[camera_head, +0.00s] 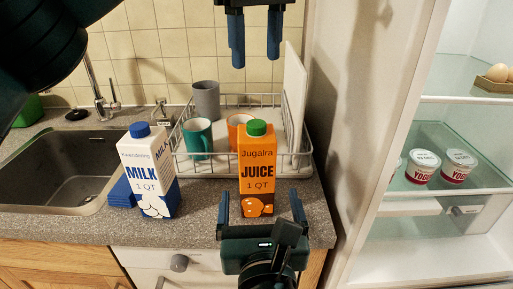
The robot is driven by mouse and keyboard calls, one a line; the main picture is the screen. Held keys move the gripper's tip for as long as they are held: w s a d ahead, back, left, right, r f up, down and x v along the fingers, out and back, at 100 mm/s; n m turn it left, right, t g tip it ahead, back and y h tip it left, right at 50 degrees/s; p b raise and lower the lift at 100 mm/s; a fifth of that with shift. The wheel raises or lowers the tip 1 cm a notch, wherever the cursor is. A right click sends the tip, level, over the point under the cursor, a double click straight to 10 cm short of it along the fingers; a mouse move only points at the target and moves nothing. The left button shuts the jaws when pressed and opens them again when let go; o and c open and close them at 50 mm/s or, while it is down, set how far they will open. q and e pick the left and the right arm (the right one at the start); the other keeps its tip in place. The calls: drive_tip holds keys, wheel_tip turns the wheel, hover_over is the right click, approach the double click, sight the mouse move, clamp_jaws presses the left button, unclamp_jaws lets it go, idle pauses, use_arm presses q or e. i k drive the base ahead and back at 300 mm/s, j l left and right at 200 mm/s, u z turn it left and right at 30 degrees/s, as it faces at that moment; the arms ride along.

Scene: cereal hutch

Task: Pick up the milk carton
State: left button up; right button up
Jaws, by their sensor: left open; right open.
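The milk carton (147,172) is white and blue with a blue cap. It stands upright on the counter between the sink and the dish rack. My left gripper (255,62) is open and empty, high above the dish rack, up and right of the milk carton. My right gripper (262,200) is open low at the front, with its fingers on either side of the lower part of the orange juice carton (257,168) in the picture. I cannot tell whether the fingers touch the juice carton.
A dish rack (307,160) behind the cartons holds a grey cup (206,100), a teal mug (197,138), an orange mug (236,130) and a white board (294,95). The sink (50,205) is at left. An open fridge (440,195) with yogurts (421,167) is at right.

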sight(149, 164)
drive_tip(key=k+l, duration=0.1)
drive_tip(key=k, duration=0.9)
